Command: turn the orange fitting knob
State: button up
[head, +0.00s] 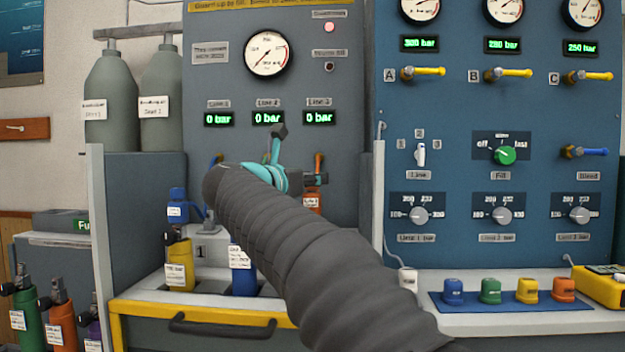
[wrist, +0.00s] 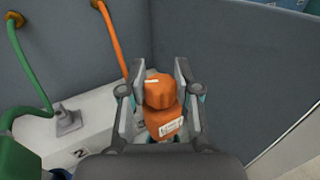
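The orange fitting knob (wrist: 158,92) shows in the middle of the wrist view, with a white mark on its top and a white label on the orange body below it. My gripper (wrist: 160,68) has one finger on each side of the knob. The fingers stand apart with the knob between them, and I see no clear sign of them pressing on it. In the head view, my gripper (head: 298,155) is in front of the grey panel. Part of the orange fitting (head: 318,209) shows just below it; my arm and gripper hide the rest.
An orange hose (wrist: 111,42) and a green hose (wrist: 28,70) rise behind. A grey side wall (wrist: 250,65) stands close on the right. In the head view, a yellow bottle (head: 180,262) and a blue bottle (head: 243,272) stand above the yellow-edged drawer (head: 150,312).

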grip_shut()
jog(key=shift+y+b, duration=0.3)
jog(key=shift+n+t+y+b, duration=0.45)
jog(key=shift+n+t+y, duration=0.15)
jog(key=shift+n+y, duration=0.15)
jog(key=n+y, duration=0.1)
jog(key=y, duration=0.1)
jog(key=n+t+y, duration=0.1)
jog(key=n+y, duration=0.1)
jog(key=y, duration=0.1)
jog(key=shift+s+d+r, duration=0.1)
jog(key=shift+d+r, duration=0.05)
jog(key=n+y+p, duration=0.3)
jog(key=y, duration=0.1)
jog(key=shift+r+y, duration=0.15)
jog(key=shift+y, duration=0.2)
jog(key=n+y+p, duration=0.2)
jog(key=y+p, duration=0.1)
jog(key=shift+n+y, duration=0.3)
jog(key=shift+n, duration=0.05)
jog(key=shift+f+g+y+p, duration=0.25)
jog(key=shift+g+y+p, duration=0.05)
jog(key=shift+p, duration=0.15)
